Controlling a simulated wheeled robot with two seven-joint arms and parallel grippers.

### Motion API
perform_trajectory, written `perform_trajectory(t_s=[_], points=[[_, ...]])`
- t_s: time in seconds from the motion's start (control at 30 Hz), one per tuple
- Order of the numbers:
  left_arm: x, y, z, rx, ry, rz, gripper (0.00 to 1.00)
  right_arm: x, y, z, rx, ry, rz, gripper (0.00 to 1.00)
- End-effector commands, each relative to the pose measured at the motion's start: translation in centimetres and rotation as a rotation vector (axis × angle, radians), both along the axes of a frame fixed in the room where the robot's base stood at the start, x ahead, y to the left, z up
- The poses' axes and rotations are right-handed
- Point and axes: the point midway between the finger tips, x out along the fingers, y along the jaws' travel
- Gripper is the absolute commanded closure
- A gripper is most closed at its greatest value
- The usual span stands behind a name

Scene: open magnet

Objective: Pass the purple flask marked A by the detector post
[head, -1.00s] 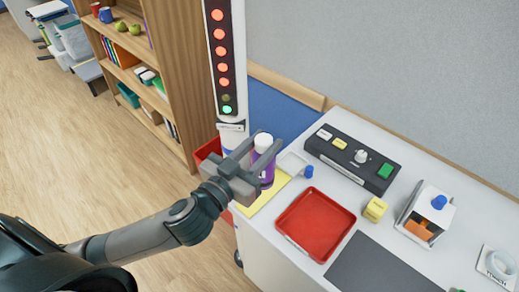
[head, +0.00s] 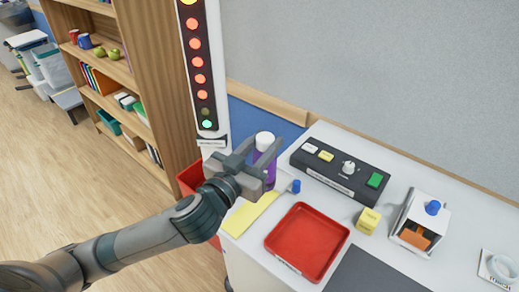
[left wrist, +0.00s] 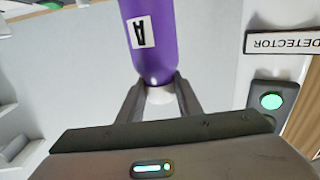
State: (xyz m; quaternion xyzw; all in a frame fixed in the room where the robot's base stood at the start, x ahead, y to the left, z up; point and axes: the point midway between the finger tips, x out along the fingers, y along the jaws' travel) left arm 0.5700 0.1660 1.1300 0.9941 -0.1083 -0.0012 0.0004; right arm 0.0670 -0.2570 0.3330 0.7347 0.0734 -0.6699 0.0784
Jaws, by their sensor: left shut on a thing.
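The purple flask (head: 263,172) has a white cap, and the wrist view shows a label "A" on its purple body (left wrist: 148,45). My left gripper (head: 262,158) is shut on it, with the fingers at the white cap end in the wrist view (left wrist: 160,97). The flask is held up in front of the blue panel, to the right of the detector post. The detector post (head: 203,70) is a tall white column with a black strip of lights: yellow at top, several red, one dark, green at the bottom. Its "DETECTOR" plate (left wrist: 285,42) shows in the wrist view. The right gripper is out of view.
The white bench holds a yellow sheet (head: 247,215), a red tray (head: 307,242), a blue-topped item (head: 294,186), a black control box (head: 340,170), a yellow block (head: 368,221) and a white holder (head: 421,222). A red bin (head: 190,178) and a wooden shelf (head: 150,80) stand left.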

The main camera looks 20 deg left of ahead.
Motion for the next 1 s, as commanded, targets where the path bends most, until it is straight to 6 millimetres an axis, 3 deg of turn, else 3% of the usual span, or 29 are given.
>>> perform_trajectory(t_s=[1.0], points=[[6.4,-2.3,0.1,-0.001,-0.003,0.0,1.0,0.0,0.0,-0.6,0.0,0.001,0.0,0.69]])
